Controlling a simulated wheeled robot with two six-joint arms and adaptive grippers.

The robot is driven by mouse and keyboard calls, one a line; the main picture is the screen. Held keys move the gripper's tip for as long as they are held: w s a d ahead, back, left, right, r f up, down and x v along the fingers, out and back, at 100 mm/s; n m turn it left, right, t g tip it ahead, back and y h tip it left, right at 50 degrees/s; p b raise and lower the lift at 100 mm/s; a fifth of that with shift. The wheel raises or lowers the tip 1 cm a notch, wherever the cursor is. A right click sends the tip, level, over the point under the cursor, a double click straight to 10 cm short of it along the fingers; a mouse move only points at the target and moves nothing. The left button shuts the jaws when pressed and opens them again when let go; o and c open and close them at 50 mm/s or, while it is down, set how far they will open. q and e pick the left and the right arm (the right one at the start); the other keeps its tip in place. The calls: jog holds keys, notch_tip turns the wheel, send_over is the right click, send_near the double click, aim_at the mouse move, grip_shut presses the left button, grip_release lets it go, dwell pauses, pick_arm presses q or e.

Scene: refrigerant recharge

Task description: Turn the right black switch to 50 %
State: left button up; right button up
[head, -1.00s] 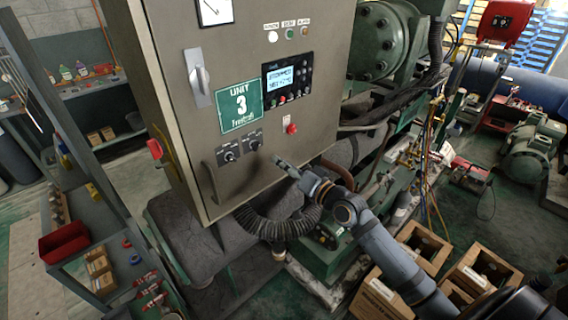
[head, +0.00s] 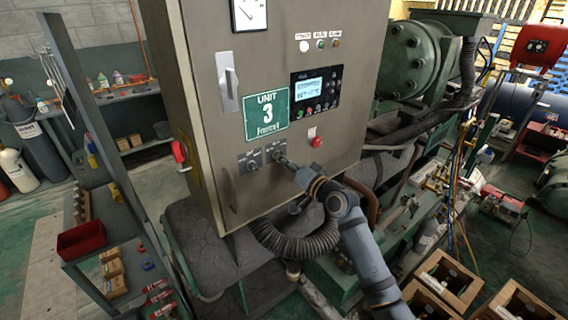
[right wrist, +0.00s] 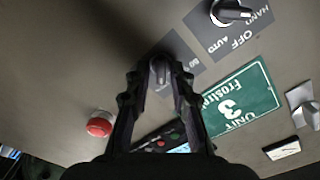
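The right black switch (head: 277,151) is a small knob on a dark label plate, low on the grey cabinet door. In the right wrist view the same knob (right wrist: 160,70) sits between my fingertips; its setting is too small to read. My right gripper (head: 284,161) is at the switch. In the right wrist view the right gripper (right wrist: 158,78) is open, with a finger on each side of the knob and gaps showing. The left black switch (head: 252,160) also shows in the right wrist view (right wrist: 230,12), labelled HAND, OFF, AUTO. My left gripper is not in view.
A red button (head: 316,142) is right of the switches, and a green UNIT 3 sign (head: 266,115) and a display (head: 313,92) are above. A door handle (head: 225,188) stands out at lower left. A ribbed black hose (head: 300,245) runs below the cabinet.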

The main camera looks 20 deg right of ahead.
jog(key=shift+s+r, duration=0.1)
grip_shut()
jog(key=shift+n+b, duration=2.2)
jog(key=shift+b, duration=0.15)
